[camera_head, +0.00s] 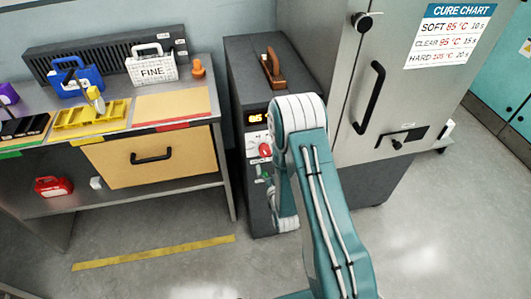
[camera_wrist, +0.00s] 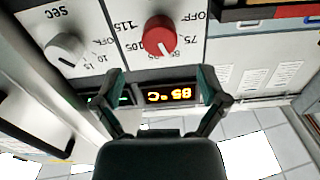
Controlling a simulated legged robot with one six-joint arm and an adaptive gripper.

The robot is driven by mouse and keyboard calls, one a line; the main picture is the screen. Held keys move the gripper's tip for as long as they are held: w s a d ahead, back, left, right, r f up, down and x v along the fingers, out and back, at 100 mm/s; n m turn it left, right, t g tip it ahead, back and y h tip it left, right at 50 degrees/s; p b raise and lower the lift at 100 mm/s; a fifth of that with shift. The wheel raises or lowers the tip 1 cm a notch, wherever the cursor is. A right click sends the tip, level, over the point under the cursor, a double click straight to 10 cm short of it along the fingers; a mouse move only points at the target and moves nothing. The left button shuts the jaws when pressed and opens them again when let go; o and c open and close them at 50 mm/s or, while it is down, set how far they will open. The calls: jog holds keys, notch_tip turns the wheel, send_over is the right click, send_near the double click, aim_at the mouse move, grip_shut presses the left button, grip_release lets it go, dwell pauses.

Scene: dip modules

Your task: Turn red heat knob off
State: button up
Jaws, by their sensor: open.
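The red heat knob (camera_wrist: 158,37) is on a pale panel in the wrist view, with OFF, 75, 85, 105 and 115 printed around it. Its pale pointer mark appears to be on the side near 85. The lit display (camera_wrist: 171,95) reads 85 °C. My gripper (camera_wrist: 162,76) is open and empty, its fingertips apart on either side of a line below the knob, not touching it. In the head view the red knob (camera_head: 266,150) shows on the dark cabinet (camera_head: 240,85), beside my arm. My gripper is hidden there.
A white knob marked in seconds (camera_wrist: 67,48) sits left of the red knob. A grey oven with a cure chart (camera_head: 449,36) stands to the right. A workbench (camera_head: 217,100) with coloured trays stands to the left.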

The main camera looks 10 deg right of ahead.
aim_at(266, 153)
jog(key=w, duration=0.6)
jog(key=shift+w, duration=0.25)
jog(key=c, duration=1.1)
